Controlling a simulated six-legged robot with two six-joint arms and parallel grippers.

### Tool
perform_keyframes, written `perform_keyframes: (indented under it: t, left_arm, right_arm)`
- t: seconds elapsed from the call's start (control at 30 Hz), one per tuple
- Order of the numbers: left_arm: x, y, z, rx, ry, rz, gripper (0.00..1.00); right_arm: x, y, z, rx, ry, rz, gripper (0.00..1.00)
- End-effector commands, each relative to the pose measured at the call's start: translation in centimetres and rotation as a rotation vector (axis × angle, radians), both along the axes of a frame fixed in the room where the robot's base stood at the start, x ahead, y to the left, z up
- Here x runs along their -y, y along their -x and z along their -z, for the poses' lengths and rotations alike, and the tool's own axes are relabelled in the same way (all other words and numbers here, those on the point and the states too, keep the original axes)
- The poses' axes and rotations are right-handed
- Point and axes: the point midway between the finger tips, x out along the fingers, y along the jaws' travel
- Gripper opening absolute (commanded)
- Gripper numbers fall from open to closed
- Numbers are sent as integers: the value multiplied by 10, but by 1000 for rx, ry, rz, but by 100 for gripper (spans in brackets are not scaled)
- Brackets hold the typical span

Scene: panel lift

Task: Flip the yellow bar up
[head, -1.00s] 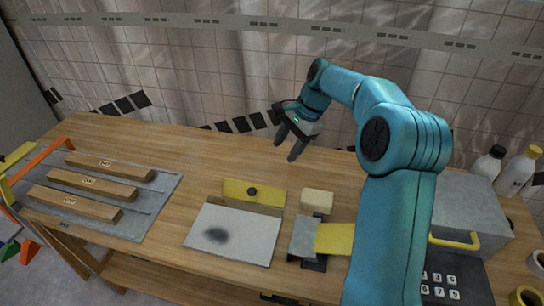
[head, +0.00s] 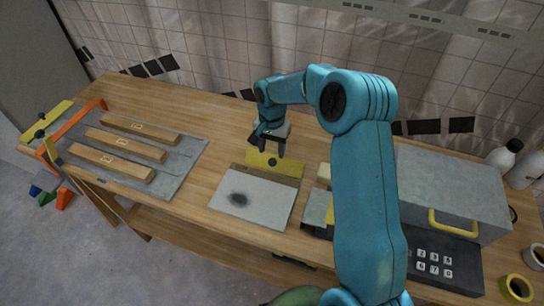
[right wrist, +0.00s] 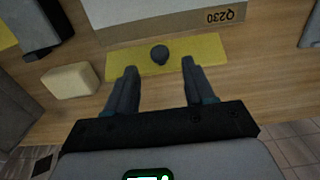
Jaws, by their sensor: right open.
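A yellow bar (head: 290,168) with a dark round knob (head: 272,162) at its middle lies along the back edge of a pale panel (head: 262,212) with a dark smudge. My right gripper (head: 267,152) is open and empty, fingers pointing down just above and behind the bar. In the right wrist view the bar (right wrist: 205,50) lies flat beyond the fingertips, and the knob (right wrist: 160,55) lines up with the gap between the open fingers (right wrist: 159,72). I cannot tell whether the fingers touch the bar. My left gripper is out of view.
A cream block (right wrist: 70,80) lies beside the bar. A grey box (head: 455,182) with a yellow handle and a keypad (head: 434,262) stand at right. Wooden bars (head: 125,145) lie on a grey board (head: 185,165) at left, near another yellow bar (head: 45,120).

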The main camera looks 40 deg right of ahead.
Motion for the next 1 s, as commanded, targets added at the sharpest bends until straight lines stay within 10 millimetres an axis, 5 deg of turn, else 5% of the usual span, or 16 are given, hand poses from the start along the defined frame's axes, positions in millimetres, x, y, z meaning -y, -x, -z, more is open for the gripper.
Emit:
perform_keyframes:
  t: [0.3,0.67,0.83,1.0]
  left_arm:
    - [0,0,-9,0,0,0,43]
    - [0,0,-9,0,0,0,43]
    - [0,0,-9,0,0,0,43]
    - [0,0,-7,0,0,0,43]
  right_arm:
    - [0,0,48,-1,0,0,53]
    - [1,0,55,1,0,1,53]
    - [0,0,54,1,0,1,0]
    - [0,0,55,3,3,1,0]
